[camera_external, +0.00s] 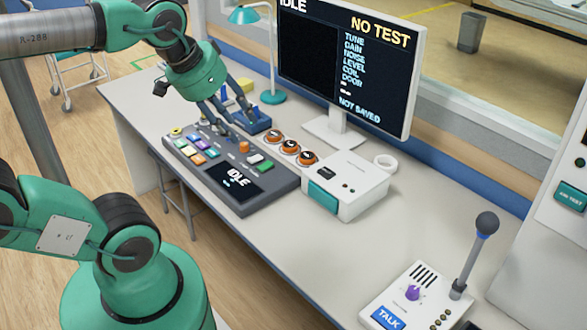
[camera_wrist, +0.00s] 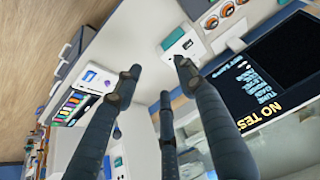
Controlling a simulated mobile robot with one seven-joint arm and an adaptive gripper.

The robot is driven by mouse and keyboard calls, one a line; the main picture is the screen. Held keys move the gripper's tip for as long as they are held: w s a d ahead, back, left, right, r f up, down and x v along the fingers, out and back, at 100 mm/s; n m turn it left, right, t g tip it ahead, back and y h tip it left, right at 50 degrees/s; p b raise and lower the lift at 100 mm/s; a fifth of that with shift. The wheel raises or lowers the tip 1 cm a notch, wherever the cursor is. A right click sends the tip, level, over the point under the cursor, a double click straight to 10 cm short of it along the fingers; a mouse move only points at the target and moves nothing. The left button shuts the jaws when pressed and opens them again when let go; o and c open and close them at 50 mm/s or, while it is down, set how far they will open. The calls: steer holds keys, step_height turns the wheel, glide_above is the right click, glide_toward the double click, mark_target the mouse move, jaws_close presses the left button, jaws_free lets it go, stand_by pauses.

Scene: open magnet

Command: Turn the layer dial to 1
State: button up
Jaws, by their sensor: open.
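Three round orange dials with dark centres stand in a row behind the console: a left dial (camera_external: 272,141), a middle dial (camera_external: 289,147) and a right dial (camera_external: 307,157). Their labels are too small to read, so I cannot tell which is the layer dial. A small orange knob (camera_external: 244,147) sits on the dark console (camera_external: 285,182). Orange dials (camera_wrist: 212,22) also show at the top of the wrist view. My gripper (camera_external: 226,130) is open, with dark fingers spread over the console's back left part, left of the dials. In the wrist view my gripper (camera_wrist: 155,85) looks empty.
The monitor (camera_external: 345,70) stands behind the dials. A white box (camera_external: 346,185) with a teal front is right of the console. A blue tray (camera_external: 253,121) and teal lamp (camera_external: 272,97) are near the fingers. The right tabletop is clear up to the microphone unit (camera_external: 415,300).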

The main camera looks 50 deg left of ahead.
steer(key=shift+w+r, duration=0.1)
steer(key=w+a+f+m+g+p, duration=0.3)
steer(key=w+a+m, duration=0.3)
steer(key=w+a, duration=1.5)
steer(key=w+a+f+m+g+p, duration=0.1)
steer(key=w+a+f+m, duration=0.1)
steer(key=a+f, duration=0.8)
steer(key=w+a+f+m+g+p, duration=0.1)
steer(key=w+a+f+m+g, duration=0.1)
steer(key=a+f, duration=0.8)
steer(key=w+a, duration=0.1)
steer(key=a, duration=0.5)
steer(key=shift+w+a+m, duration=0.2)
steer(key=shift+w+m, duration=0.15)
steer(key=shift+m, duration=0.05)
steer(key=shift+f, duration=0.25)
steer(key=f+b, duration=0.1)
steer(key=f, duration=0.5)
steer(key=f+b, duration=0.1)
steer(key=f, duration=0.6)
steer(key=shift+s+d+f+b, duration=0.15)
steer(key=shift+s+f+b, duration=0.1)
steer(key=shift+b, duration=0.15)
